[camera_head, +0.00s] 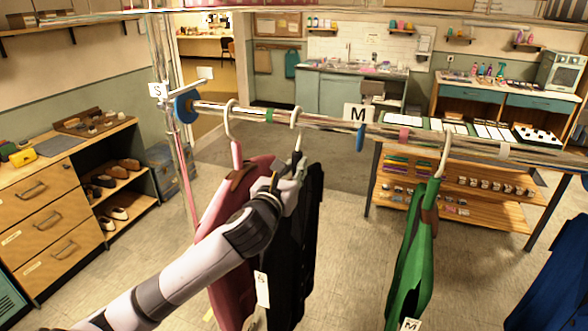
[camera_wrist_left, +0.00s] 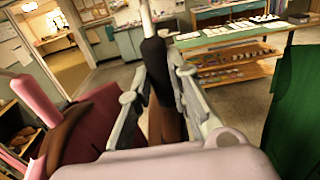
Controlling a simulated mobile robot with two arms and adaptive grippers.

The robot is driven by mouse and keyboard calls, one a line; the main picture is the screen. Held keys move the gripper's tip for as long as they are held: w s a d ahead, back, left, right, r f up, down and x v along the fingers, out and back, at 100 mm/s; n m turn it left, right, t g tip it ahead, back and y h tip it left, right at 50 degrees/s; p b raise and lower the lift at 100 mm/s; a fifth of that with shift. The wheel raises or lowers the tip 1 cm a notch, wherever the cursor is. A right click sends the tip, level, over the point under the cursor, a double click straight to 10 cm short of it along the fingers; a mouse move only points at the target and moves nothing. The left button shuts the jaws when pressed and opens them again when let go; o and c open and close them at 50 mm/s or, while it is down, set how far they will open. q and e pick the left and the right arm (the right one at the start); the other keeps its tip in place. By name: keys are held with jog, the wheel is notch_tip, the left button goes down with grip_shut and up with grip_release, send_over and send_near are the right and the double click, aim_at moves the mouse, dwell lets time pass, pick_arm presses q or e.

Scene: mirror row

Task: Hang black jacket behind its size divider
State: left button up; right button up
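The black jacket (camera_head: 292,258) hangs on the rail (camera_head: 330,124) by a pale hook, between the dark red jacket and the M sign (camera_head: 358,113). A tag (camera_head: 262,289) hangs in front of it, too small to read. My left gripper (camera_head: 288,180) is at the top of its hanger. In the left wrist view, the fingers (camera_wrist_left: 158,98) lie on both sides of the dark hanger neck (camera_wrist_left: 155,68) and appear closed on it. A blue divider (camera_head: 185,106) is near the S sign (camera_head: 158,91); another blue piece (camera_head: 360,137) is below the M sign. My right gripper is out of view.
The dark red jacket (camera_head: 228,255) hangs close on the left. The green jacket (camera_head: 412,250), with an M tag (camera_head: 410,324), hangs to the right past a bare stretch of rail. A blue garment (camera_head: 553,285) is at the far right. A shelf table (camera_head: 460,190) stands behind.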

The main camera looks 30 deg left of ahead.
pick_arm(q)
jog(key=o, duration=0.5)
jog(key=shift+r, duration=0.1)
jog(key=shift+o, duration=0.5)
jog(key=o, duration=0.6)
jog(key=shift+c, duration=0.2)
jog(key=shift+v, duration=4.45)
jog(key=shift+p+v, duration=0.85)
jog(key=shift+v, duration=0.8)
